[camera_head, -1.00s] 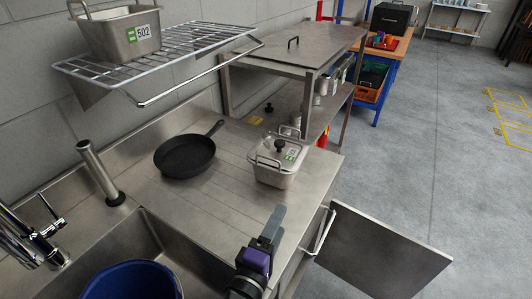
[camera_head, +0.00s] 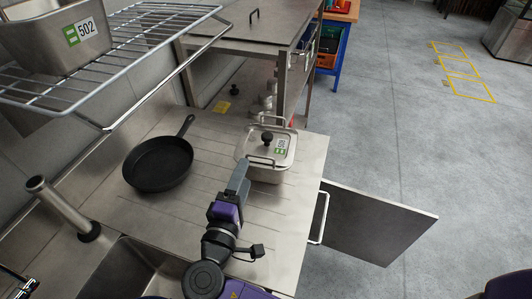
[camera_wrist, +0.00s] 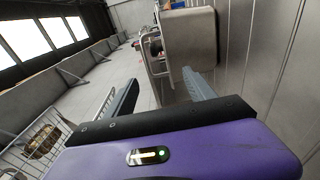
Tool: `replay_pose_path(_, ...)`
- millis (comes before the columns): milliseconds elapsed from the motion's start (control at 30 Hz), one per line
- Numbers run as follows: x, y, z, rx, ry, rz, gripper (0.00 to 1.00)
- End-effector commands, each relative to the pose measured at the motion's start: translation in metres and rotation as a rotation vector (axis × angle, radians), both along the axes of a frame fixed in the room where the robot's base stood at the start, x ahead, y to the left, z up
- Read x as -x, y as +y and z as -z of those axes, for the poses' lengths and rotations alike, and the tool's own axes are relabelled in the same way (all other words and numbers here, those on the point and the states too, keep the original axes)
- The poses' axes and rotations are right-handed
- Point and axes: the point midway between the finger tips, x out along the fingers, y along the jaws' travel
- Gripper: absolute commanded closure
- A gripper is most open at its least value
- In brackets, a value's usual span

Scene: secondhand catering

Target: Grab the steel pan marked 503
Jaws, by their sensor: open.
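A lidded steel pan (camera_head: 268,174) with a black knob, wire handles and a green-and-white label stands on the steel counter (camera_head: 205,205). Its label number is too small to read surely. Another steel pan (camera_head: 60,50), marked 502, sits on the wire shelf at upper left. My gripper (camera_head: 240,172) is at the near left side of the lidded pan in the head view, its tip overlapping the pan's near edge. In the wrist view its jaws (camera_wrist: 162,88) are apart and empty, with the pan (camera_wrist: 192,42) ahead of them. I cannot tell whether they touch it.
A black skillet (camera_head: 158,164) lies left of the lidded pan. The wire shelf (camera_head: 150,40) overhangs the counter's back left. A steel pipe (camera_head: 62,206) and the sink are at lower left. An open cabinet door (camera_head: 375,225) juts out at right over open floor.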

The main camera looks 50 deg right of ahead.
Motion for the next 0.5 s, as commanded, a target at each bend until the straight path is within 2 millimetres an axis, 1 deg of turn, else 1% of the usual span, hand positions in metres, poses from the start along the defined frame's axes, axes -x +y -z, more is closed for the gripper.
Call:
replay_pose_path(33, -0.003, -0.009, -0.005, 0.0, 0.001, 0.005, 0.37)
replay_pose_path(100, -0.007, -0.018, -0.005, 0.0, 0.001, 0.004, 0.37)
replay_pose_path(200, -0.012, -0.028, -0.003, 0.0, 0.001, 0.003, 0.37)
replay_pose_path(333, -0.015, -0.034, -0.002, -0.001, 0.0, 0.001, 0.37)
replay_pose_path(500, -0.015, -0.034, -0.001, -0.001, 0.0, 0.001, 0.37)
